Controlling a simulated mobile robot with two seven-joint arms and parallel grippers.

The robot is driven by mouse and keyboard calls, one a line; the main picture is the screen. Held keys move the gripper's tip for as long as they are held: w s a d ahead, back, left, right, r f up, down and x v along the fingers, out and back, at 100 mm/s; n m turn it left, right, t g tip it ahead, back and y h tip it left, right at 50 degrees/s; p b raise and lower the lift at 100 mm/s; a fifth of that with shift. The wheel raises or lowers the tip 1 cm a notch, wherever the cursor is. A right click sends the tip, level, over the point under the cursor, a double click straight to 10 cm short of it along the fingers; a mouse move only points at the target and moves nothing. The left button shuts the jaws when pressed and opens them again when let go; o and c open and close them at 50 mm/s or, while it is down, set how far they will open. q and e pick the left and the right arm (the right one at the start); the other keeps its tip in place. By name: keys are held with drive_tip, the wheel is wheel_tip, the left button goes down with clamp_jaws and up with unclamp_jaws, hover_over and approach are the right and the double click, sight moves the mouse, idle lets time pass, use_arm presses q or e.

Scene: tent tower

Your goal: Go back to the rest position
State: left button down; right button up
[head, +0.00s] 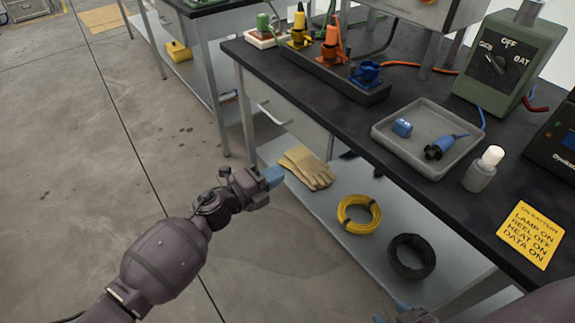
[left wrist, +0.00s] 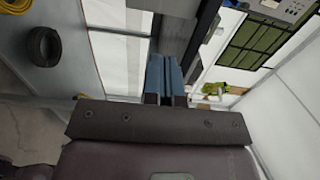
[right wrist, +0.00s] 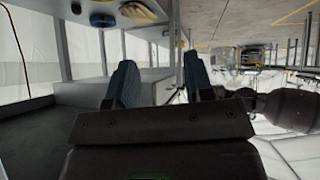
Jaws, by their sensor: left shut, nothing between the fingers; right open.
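My left gripper (head: 272,176) is shut and empty, in the air in front of the black-topped bench (head: 400,98), left of its lower shelf in the head view. Its blue fingers also show together in the left wrist view (left wrist: 165,78). My right gripper (head: 392,312) shows only in part at the bottom edge of the head view, below the bench front. In the right wrist view its two blue fingers (right wrist: 158,85) stand apart with nothing between them.
On the bench are a grey tray (head: 382,131) with blue connectors, a strip of coloured plugs (head: 318,68), a green switch box (head: 500,75), a white-capped bottle (head: 482,172) and a yellow sign (head: 530,235). Gloves (head: 308,168) and cable coils (head: 359,214) lie below. Floor at left is clear.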

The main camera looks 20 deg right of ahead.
use_arm(q)
drive_tip(key=shift+s+a, duration=0.1)
drive_tip(key=shift+a, duration=0.15)
drive_tip(key=s+a+n+t+y+p, duration=0.3)
drive_tip(key=s+a+n+t+y, duration=0.25)
drive_tip(key=a+n, duration=0.6)
drive_tip(key=s+a+n+t+y+p, duration=0.3)
drive_tip(key=s+a+n+t+y, duration=0.3)
drive_tip(key=a+n, duration=0.5)
drive_tip(key=s+a+f+n+g+y+p, duration=0.1)
drive_tip(key=s+a+n+g+y+p, duration=0.3)
drive_tip(key=s+a+n, duration=0.5)
drive_tip(key=s+a+g+y, duration=0.1)
drive_tip(key=s+a+y, duration=0.1)
drive_tip(key=s+a, duration=0.8)
drive_tip(key=shift+s+f+p, duration=0.3)
drive_tip(key=shift+s, duration=1.45)
use_arm(e)
wheel_tip(320, 180, up, 9)
drive_tip(key=t, duration=0.1)
drive_tip(key=shift+w+r+m, duration=0.15)
drive_tip(key=shift+w+m, duration=0.15)
drive_tip(key=shift+w, duration=0.1)
use_arm(q)
drive_tip(key=shift+g, duration=0.25)
